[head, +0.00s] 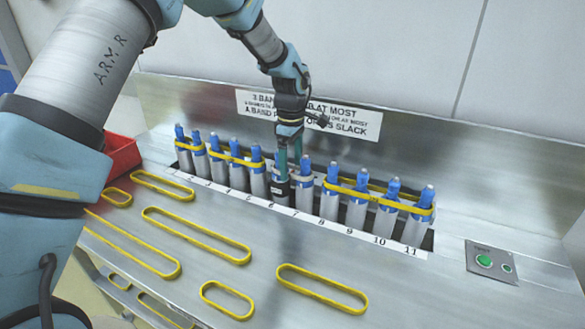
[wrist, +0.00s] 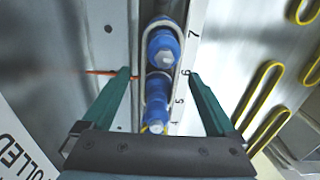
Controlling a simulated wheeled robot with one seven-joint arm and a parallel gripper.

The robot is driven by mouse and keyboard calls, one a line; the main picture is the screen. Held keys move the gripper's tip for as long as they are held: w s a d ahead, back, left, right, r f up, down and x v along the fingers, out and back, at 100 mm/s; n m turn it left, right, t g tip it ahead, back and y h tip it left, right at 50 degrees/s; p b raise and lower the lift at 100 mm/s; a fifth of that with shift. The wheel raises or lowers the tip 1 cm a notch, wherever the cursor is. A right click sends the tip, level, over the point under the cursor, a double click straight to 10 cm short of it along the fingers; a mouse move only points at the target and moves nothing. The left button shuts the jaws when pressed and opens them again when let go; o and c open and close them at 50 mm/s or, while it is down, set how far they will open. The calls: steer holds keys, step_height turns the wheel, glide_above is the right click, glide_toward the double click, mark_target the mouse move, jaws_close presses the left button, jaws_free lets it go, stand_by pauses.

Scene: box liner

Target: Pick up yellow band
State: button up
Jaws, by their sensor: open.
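Several loose yellow bands lie on the metal bench in the head view, among them a long one (head: 200,229), one at the front right (head: 325,280) and one at the back left (head: 160,179). Other yellow bands are stretched round blue-topped cylinders at the left (head: 232,158) and right (head: 375,196) of the row. My gripper (head: 289,178) is over the row near number 6. In the wrist view my gripper (wrist: 158,75) is open, its teal fingers on either side of blue-topped cylinders (wrist: 163,50). A pale grey band (wrist: 178,45) loops round cylinders there. No yellow band lies between the fingers.
The cylinders stand in a numbered slot (head: 330,228) before a metal backboard with a sign (head: 340,118). A red bin (head: 120,155) is at the left. A panel with a green button (head: 484,261) is at the right. Bare bench lies around the loose bands.

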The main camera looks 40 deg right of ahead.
steer(key=shift+c, duration=0.4)
steer(key=c, duration=1.3)
